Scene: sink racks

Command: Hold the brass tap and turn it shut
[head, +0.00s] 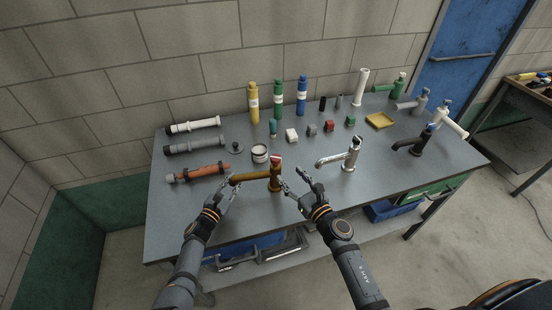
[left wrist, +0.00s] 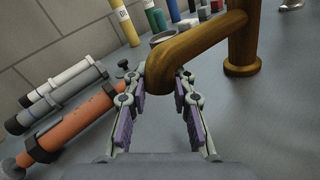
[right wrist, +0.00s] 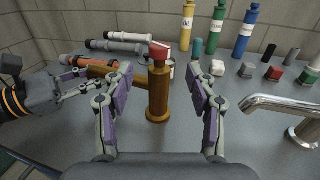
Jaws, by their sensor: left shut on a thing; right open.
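The brass tap (head: 275,179) stands upright near the front middle of the table, with its spout pointing left and a red handle (right wrist: 160,50) on top. My left gripper (head: 226,196) is shut on the spout near its free end; the spout (left wrist: 195,48) shows between its fingers in the left wrist view. My right gripper (head: 293,186) is open just right of the tap body. In the right wrist view the brass body (right wrist: 159,95) stands between and beyond the two open fingers, apart from them.
A chrome tap (head: 350,155) stands to the right and a black tap (head: 413,143) further right. An orange tube (head: 200,172) and a grey tube (head: 195,145) lie at the left. Several bottles and small blocks stand behind. The table's front strip (head: 260,220) is clear.

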